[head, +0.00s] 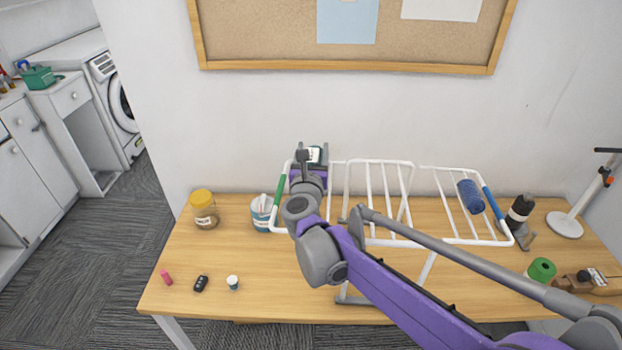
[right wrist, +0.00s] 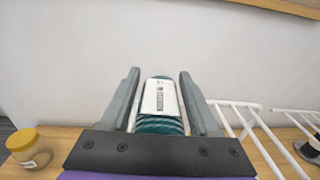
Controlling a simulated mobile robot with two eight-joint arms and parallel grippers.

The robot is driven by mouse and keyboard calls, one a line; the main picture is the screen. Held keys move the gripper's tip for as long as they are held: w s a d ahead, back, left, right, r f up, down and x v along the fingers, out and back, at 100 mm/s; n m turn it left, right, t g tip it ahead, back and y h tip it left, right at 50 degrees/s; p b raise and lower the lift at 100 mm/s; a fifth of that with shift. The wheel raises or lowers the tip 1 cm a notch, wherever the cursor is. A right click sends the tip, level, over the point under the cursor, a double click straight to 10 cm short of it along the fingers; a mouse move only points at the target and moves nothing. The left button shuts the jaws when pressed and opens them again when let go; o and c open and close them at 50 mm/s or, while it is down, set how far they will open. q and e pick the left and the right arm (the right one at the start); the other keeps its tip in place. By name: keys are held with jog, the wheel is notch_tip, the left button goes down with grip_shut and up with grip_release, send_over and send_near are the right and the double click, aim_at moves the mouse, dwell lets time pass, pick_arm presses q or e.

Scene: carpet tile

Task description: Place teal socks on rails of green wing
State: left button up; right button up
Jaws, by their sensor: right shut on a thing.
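The teal socks (right wrist: 160,124), rolled up with a white label band, are between the fingers of my right gripper (right wrist: 158,80), which is shut on them. In the head view the socks (head: 315,154) show at the far end of my arm, above the back of the green wing. The green wing (head: 280,193) is the left wing of the white drying rack (head: 380,162), marked by a green bar on its outer edge. My arm hides part of this wing, and I cannot tell if the socks touch its rails. My left gripper is not in view.
A blue roll of socks (head: 470,196) lies on the right, blue-edged wing (head: 492,202). A yellow-lidded jar (head: 204,210) and a blue-white tub (head: 262,214) stand left of the rack. Small items lie along the front left. The wall is close behind.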

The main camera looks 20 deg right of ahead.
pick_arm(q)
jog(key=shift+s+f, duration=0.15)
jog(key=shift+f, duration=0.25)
pick_arm(e)
jog(key=shift+f, duration=3.1)
jog(key=shift+f+b, duration=0.25)
jog(key=shift+b, duration=0.1)
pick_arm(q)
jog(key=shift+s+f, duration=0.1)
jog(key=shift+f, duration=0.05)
pick_arm(e)
jog(key=o, duration=1.4)
jog(key=shift+c, duration=0.2)
jog(key=shift+r, duration=0.1)
jog(key=shift+s+r, duration=0.1)
jog(key=shift+r, duration=0.2)
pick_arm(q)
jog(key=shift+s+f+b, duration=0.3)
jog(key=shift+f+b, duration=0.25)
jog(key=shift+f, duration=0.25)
pick_arm(e)
jog(key=v, duration=1.2)
